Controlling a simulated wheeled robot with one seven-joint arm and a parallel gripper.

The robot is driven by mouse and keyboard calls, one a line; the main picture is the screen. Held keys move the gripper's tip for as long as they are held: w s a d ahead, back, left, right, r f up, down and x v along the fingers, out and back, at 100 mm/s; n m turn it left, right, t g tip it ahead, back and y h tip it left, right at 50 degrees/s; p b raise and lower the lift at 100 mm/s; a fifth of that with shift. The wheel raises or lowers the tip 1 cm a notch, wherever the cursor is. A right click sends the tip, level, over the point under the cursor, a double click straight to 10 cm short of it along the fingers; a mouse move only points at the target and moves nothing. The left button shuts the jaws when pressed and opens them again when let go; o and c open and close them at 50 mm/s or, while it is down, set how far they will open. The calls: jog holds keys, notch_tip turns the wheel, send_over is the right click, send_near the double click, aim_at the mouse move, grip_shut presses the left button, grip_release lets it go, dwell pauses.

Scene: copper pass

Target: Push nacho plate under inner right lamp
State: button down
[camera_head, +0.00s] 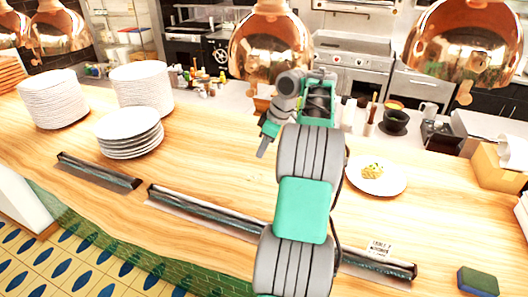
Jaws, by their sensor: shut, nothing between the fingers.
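The nacho plate (394,183) is a white round plate with a small heap of yellow food and green bits. It lies flat on the wooden counter, right of my arm. My gripper (263,147) is shut and empty, above the counter, left of the plate and apart from it. A large copper lamp (262,50) hangs behind my gripper, its lower part partly covered by my arm. Another large copper lamp (460,50) hangs to the right, above and right of the plate.
Stacks of white plates (128,125) stand on the left of the counter (215,150). Dark strips (190,205) run along its front, with a small sign (379,248). Dark bowls (395,122) and boxes (498,167) stand behind and right of the plate.

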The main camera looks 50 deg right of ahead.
jog(key=shift+d, duration=0.1)
jog(key=w+a+r+m+b, duration=0.1)
jog(key=w+a+r, duration=0.1)
jog(key=a, duration=0.9)
jog(key=w+a+r+m, duration=0.1)
jog(key=w+a+r, duration=0.15)
jog(key=a, duration=0.95)
jog(key=s+a+f+m+t+h+b, duration=0.1)
jog(key=s+a+f, duration=0.6)
jog(key=s+a, duration=0.8)
jog(key=m+h, duration=0.1)
jog(key=m, duration=0.1)
jog(key=shift+s+f+m, duration=0.2)
jog(key=shift+s+m, duration=0.1)
jog(key=c, duration=2.2)
grip_release()
jog(key=shift+d, duration=0.1)
